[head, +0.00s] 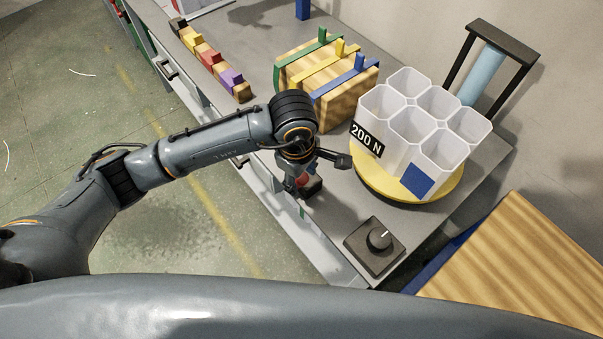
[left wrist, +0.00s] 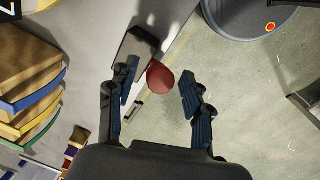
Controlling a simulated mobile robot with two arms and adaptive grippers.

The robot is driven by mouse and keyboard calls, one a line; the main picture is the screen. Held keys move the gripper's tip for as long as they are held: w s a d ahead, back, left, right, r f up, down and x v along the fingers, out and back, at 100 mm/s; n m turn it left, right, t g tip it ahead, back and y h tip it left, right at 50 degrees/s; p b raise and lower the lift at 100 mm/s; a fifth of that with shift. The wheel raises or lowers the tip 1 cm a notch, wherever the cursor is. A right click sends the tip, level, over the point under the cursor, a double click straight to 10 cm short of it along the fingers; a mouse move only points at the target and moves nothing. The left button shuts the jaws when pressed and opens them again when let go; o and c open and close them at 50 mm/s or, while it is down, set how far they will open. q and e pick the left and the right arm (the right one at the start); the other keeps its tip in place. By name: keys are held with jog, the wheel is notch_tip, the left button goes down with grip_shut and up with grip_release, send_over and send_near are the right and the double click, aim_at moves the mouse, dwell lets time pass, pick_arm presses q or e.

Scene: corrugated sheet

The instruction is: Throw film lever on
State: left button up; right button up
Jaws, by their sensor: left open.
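A lever with a red rounded knob (left wrist: 160,77) on a dark base (left wrist: 138,46) stands near the grey bench's front edge. In the left wrist view the knob lies between the two fingers of my left gripper (left wrist: 156,82). The fingers are spread, with a visible gap on the right side of the knob; I cannot tell whether the left finger touches it. In the head view my left gripper (head: 317,176) is over the lever, and the red part (head: 303,179) is mostly hidden behind it. A light blue roll (head: 483,73) stands in a black frame at the back right.
White hexagonal cells (head: 430,115) marked "200 N" stand on a yellow disc (head: 395,191) right of my gripper. A dark dial box (head: 374,247) sits at the bench's near corner. Strapped boards (head: 330,103) stand behind. Coloured blocks (head: 212,58) line the back left edge.

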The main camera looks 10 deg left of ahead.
pick_arm(q)
grip_shut()
jog(key=shift+w, duration=0.1)
jog(key=w+a+g+h+b, duration=0.5)
jog(key=g+h+b, duration=0.1)
jog(key=b, duration=0.9)
jog(key=shift+w+a, duration=0.3)
jog(key=shift+a, duration=0.1)
jog(key=shift+f, duration=0.1)
grip_release()
